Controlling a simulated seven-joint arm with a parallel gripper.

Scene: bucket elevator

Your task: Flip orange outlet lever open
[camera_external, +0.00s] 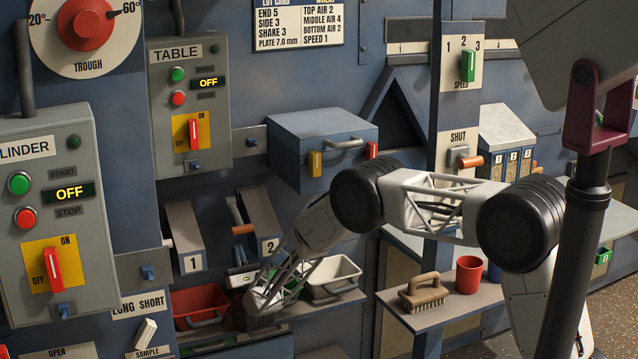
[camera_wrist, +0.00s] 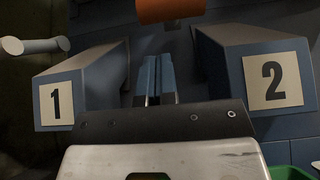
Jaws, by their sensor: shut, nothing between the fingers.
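The orange outlet lever (camera_external: 243,229) is an orange grip on a grey arm, to the left of outlet chute 2 (camera_external: 262,225). In the wrist view, an orange cylinder (camera_wrist: 168,10) is cut off by the top edge, between chute 1 and chute 2. My gripper (camera_wrist: 157,62) is shut and empty, with its fingers below the orange cylinder in that picture. A gap shows between them there. In the external view my wrist is low in front of the chutes; the fingertips are hard to make out.
Outlet chute 1 (camera_external: 185,235) has a pale lever (camera_wrist: 35,46) on its left. A red bin (camera_external: 200,306) and a white bin (camera_external: 334,278) stand below the chutes. Another orange lever (camera_external: 471,161) sits under SHUT. A brush (camera_external: 423,294) and red cup (camera_external: 468,275) rest on the right shelf.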

